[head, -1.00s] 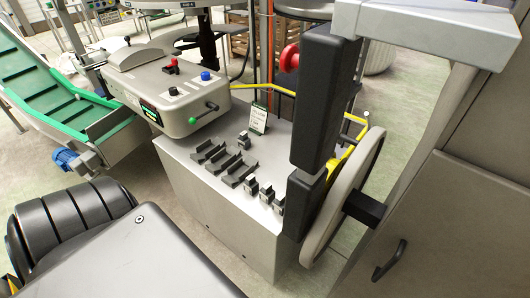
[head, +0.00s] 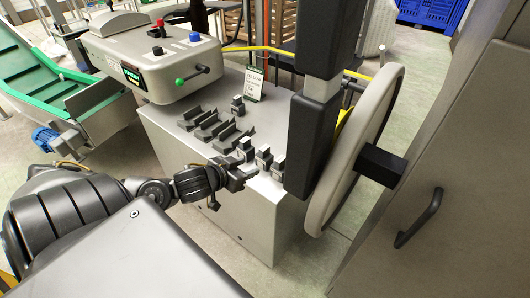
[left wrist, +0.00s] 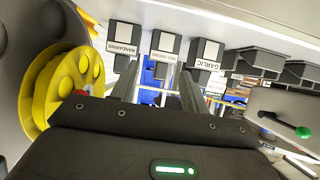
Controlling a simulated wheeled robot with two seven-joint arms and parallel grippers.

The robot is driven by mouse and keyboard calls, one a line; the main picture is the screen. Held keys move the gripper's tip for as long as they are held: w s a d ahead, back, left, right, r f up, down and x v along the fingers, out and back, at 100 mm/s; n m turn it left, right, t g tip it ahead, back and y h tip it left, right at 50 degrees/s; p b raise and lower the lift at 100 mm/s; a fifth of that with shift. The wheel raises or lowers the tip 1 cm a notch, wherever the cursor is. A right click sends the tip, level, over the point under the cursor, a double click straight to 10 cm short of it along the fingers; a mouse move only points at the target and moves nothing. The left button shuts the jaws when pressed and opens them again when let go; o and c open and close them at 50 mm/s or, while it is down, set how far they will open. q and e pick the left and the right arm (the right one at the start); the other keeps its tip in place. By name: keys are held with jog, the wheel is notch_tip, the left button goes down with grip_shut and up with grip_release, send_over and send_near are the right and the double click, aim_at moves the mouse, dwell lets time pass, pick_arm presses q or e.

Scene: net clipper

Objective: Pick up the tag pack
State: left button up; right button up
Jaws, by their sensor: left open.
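Small dark tag packs with pale tops stand in a row near the front right edge of the grey metal worktop: one (head: 245,147), a second (head: 263,156) and a third (head: 279,166). The left wrist view shows their labels: one reads MANDARINS (left wrist: 124,39), one reads GARLIC (left wrist: 207,54), and the middle pack's label (left wrist: 164,46) is hard to read. Another pack (head: 238,105) stands further back. My left gripper (head: 246,176) is at the front edge beside the row. In the left wrist view its fingers (left wrist: 156,82) are apart and empty, pointing toward the packs. My right gripper is not visible.
Dark empty holders (head: 210,125) lie left of the packs on the worktop (head: 165,122). A printed card (head: 253,84) stands behind. A dark upright column (head: 310,140) and large grey wheel (head: 350,150) close off the right. A control box (head: 160,62) sits at the left.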

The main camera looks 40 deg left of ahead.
aim_at(268, 149)
pick_arm(q)
jog(key=shift+t+h, duration=0.4)
jog(key=shift+t, duration=0.2)
jog(key=w, duration=0.2)
jog(key=w+r, duration=0.1)
jog(key=w, duration=0.1)
jog(key=w+a, duration=0.1)
jog(key=w, duration=0.1)
jog(key=shift+r, duration=0.3)
jog(key=shift+f+x, duration=0.15)
jog(key=shift+x, duration=1.4)
jog(key=shift+f+x, duration=0.15)
jog(key=shift+x, duration=1.45)
jog(key=shift+s, duration=0.15)
jog(key=shift+c, duration=0.3)
grip_shut()
